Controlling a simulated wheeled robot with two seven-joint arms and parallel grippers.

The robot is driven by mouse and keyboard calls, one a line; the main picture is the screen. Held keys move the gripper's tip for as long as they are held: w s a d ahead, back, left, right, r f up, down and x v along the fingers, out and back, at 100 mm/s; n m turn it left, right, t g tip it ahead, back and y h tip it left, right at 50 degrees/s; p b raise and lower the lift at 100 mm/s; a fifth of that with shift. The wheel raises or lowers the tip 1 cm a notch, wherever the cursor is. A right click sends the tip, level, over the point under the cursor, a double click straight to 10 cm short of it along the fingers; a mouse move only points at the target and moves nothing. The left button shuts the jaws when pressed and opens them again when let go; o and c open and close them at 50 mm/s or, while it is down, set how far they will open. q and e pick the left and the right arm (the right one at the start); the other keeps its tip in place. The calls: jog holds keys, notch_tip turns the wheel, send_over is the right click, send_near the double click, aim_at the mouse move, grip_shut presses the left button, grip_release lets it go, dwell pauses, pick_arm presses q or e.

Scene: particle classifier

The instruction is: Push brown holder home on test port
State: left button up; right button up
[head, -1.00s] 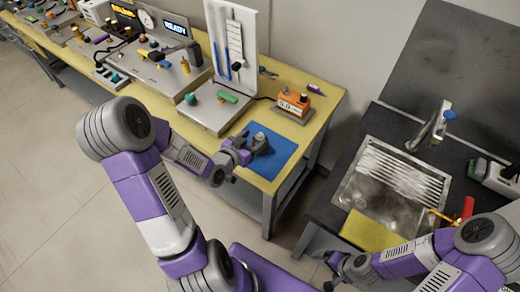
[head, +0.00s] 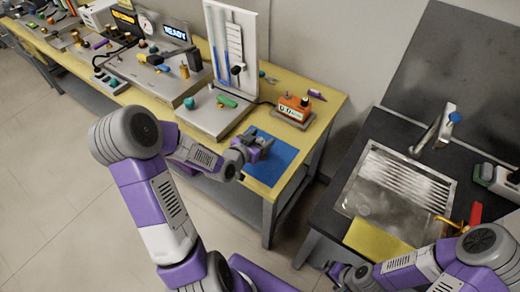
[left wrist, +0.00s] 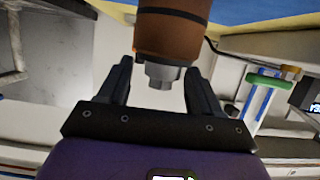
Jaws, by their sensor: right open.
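In the left wrist view a brown cylindrical holder (left wrist: 172,35) with a stepped grey metal end fills the top middle. My left gripper (left wrist: 158,72) has its two dark fingers apart, with the grey end showing between them and gaps on both sides. I see no clear finger contact with the brown body. In the head view my left gripper (head: 260,144) is over the far left part of the blue mat (head: 281,162); the holder cannot be made out there. I cannot identify the test port. My right gripper (head: 334,271) is open, low beside the sink counter.
A white upright panel stand (head: 232,60) and an orange device with a display (head: 294,107) stand behind the mat on the yellow bench (head: 325,104). Several instruments line the bench leftward. A sink (head: 398,190) with a tap is on the right.

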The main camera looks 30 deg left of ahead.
pick_arm(q)
grip_shut()
dwell(0.4)
